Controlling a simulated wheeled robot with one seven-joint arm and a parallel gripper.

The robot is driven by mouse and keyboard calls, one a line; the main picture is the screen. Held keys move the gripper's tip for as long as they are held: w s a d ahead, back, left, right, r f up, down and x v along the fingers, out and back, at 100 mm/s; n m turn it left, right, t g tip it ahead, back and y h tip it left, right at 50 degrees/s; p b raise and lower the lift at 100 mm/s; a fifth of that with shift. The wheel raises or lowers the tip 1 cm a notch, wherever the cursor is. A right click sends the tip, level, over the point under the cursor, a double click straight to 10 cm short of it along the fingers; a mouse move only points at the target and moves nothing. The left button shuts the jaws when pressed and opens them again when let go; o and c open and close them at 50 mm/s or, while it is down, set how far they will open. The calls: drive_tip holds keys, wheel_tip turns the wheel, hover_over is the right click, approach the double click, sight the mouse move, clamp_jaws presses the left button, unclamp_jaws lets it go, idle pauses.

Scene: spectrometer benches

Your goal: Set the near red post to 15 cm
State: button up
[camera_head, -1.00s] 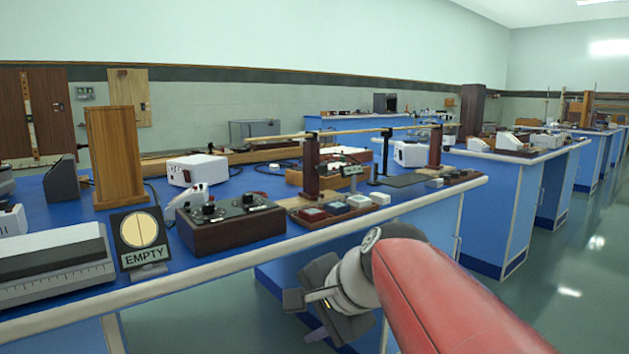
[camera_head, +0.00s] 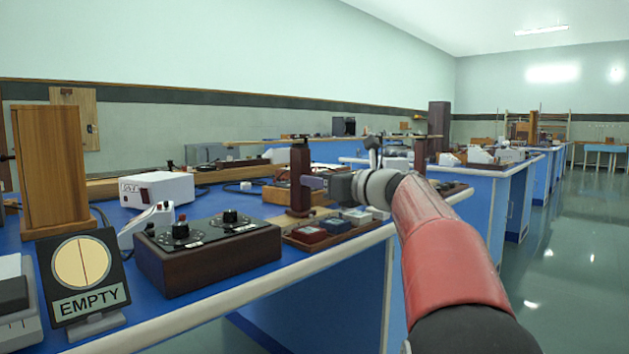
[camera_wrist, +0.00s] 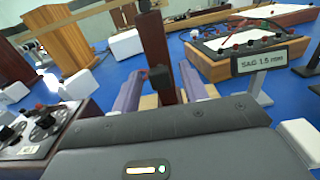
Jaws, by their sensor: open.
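The near red post (camera_head: 300,180), a dark red-brown upright, stands on a wooden base at the bench's front edge. In the wrist view the post (camera_wrist: 156,45) rises between the two purple-grey fingers of my gripper (camera_wrist: 160,88), with a dark block or knob (camera_wrist: 160,78) low on it. My gripper (camera_head: 313,183) is open, at the post's right side in the head view. I cannot tell whether a finger touches the post. No height scale is readable.
A display reading about "SAG 1.5 mm" (camera_wrist: 264,60) stands right of the post in the wrist view. Small boxes in a tray (camera_head: 335,225) sit in front of the post. A knobbed control box (camera_head: 210,250) and EMPTY sign (camera_head: 85,280) are left. The aisle (camera_head: 570,240) is clear.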

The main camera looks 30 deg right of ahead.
drive_tip(key=shift+x, duration=0.8)
clamp_jaws()
drive_tip(key=a, duration=0.1)
drive_tip(key=s+a, duration=0.1)
drive_tip(key=a, duration=0.2)
drive_tip(key=shift+s+b, duration=0.25)
drive_tip(key=shift+b, duration=0.1)
drive_tip(key=shift+d, duration=0.1)
unclamp_jaws()
